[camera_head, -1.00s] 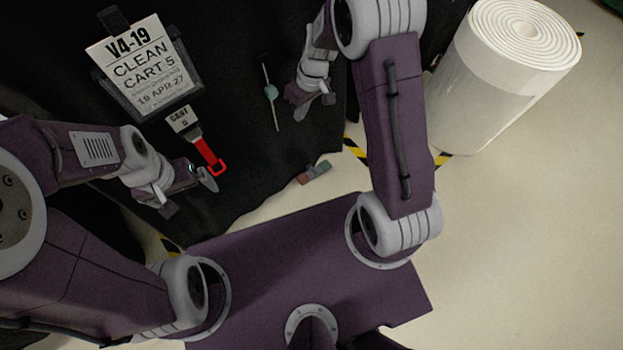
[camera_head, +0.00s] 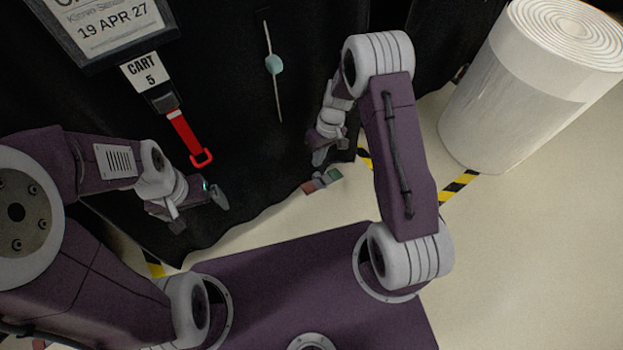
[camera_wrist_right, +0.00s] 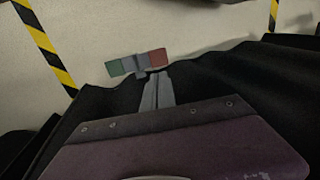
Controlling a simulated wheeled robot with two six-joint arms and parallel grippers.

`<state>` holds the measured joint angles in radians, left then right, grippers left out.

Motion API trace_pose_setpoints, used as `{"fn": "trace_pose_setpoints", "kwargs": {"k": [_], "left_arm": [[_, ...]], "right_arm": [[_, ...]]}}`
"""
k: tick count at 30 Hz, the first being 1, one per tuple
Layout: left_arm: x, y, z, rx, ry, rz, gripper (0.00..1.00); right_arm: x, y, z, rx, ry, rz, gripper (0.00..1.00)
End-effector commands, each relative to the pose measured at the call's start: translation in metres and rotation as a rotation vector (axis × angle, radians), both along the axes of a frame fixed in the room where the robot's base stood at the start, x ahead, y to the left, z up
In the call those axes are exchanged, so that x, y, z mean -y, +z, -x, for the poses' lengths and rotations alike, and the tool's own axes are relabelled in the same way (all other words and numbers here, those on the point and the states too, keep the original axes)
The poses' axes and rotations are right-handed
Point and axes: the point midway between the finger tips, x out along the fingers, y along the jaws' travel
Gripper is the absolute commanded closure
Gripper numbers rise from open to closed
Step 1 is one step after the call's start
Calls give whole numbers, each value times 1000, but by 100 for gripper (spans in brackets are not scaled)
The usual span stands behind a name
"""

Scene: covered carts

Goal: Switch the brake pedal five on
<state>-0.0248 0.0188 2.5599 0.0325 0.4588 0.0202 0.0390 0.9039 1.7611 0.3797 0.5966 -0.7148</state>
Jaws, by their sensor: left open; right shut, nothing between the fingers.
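The brake pedal (camera_head: 323,181) sticks out from under the black cover's lower edge, just above the floor. It has a red end, a grey middle and a green end; in the right wrist view the pedal (camera_wrist_right: 153,60) has green at left and red at right. My right gripper (camera_head: 318,158) is shut and empty, pointing down just above the pedal. In the wrist view its fingertips (camera_wrist_right: 156,76) overlap the pedal's grey middle and red side; I cannot tell whether they touch. My left gripper (camera_head: 199,211) is open and empty, left of the pedal. Cart 5's label (camera_head: 145,71) hangs on the cover.
The black cover (camera_head: 235,130) drapes over the cart and hides its frame. A red strap (camera_head: 187,137) and a thin rod with a pale knob (camera_head: 274,64) hang on it. A large white roll (camera_head: 495,105) stands at right by yellow-black floor tape (camera_head: 459,187).

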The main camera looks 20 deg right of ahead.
Motion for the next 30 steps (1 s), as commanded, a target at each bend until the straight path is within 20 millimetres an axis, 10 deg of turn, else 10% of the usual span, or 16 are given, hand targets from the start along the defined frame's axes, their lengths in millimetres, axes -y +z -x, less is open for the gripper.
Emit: {"fn": "trace_pose_setpoints", "kwargs": {"k": [18,30], "left_arm": [[0,-85,0,-1,0,0,0],[0,-95,0,0,0,0,0]], "right_arm": [[-25,-122,10,-2,1,1,100],[-29,-134,11,-1,0,-1,100]]}}
